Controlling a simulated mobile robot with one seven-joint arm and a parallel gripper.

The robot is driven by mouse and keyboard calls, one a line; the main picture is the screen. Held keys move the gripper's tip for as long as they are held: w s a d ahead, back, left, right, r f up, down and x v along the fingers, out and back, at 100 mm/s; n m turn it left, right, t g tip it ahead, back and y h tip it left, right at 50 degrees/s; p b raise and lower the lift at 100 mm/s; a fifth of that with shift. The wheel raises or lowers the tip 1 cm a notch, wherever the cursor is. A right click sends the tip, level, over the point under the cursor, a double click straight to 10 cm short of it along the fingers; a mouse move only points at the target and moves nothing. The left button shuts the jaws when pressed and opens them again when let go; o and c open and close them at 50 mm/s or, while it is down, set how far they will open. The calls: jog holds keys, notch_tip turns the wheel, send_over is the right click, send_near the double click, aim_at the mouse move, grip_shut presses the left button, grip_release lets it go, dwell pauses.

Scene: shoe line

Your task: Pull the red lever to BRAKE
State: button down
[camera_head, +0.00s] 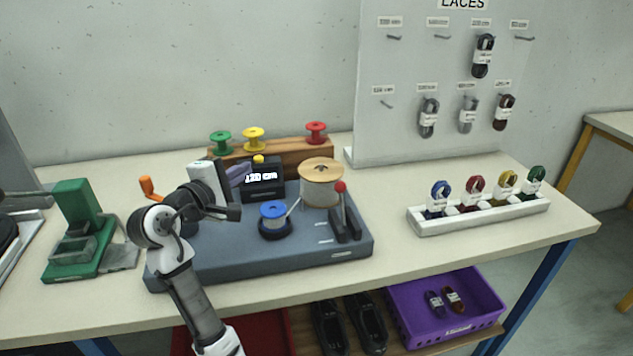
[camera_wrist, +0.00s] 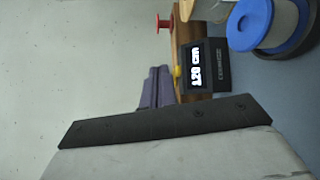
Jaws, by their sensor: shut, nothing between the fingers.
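The red lever (camera_head: 341,188) is a red ball knob on a thin stem in a dark slotted bracket (camera_head: 346,228), at the right end of the grey machine base (camera_head: 335,252). It stands nearly upright. Small labels beside it are too small to read. My gripper (camera_head: 242,172) is shut and empty, its purple-grey fingers pointing right in front of the "120 cm" display (camera_head: 264,177). It is well left of the lever, apart from it. In the wrist view the fingers (camera_wrist: 155,88) are together, and the lever is out of view.
A blue spool (camera_head: 273,214) and a large wood-topped drum (camera_head: 320,180) stand between my gripper and the lever. Behind is a wooden rack (camera_head: 290,155) with green, yellow and red spools. A white lace holder (camera_head: 480,217) sits right, with clear table before it.

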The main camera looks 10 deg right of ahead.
aim_at(340, 190)
jog(key=s+d+f+g+h, duration=0.1)
jog(key=d+g, duration=0.1)
jog(key=d, duration=0.1)
jog(key=s+d+f+g, duration=0.1)
jog(key=d+g, duration=0.1)
jog(key=d, duration=0.1)
jog(key=s+d+f+m+g+h, duration=0.1)
jog(key=d+f+g, duration=0.1)
jog(key=d+g, duration=0.1)
jog(key=shift+s+d+h+p, duration=0.2)
jog(key=shift+s+h+p, duration=0.05)
jog(key=shift+h+p, duration=0.1)
jog(key=p+x, duration=0.2)
jog(key=x, duration=0.8)
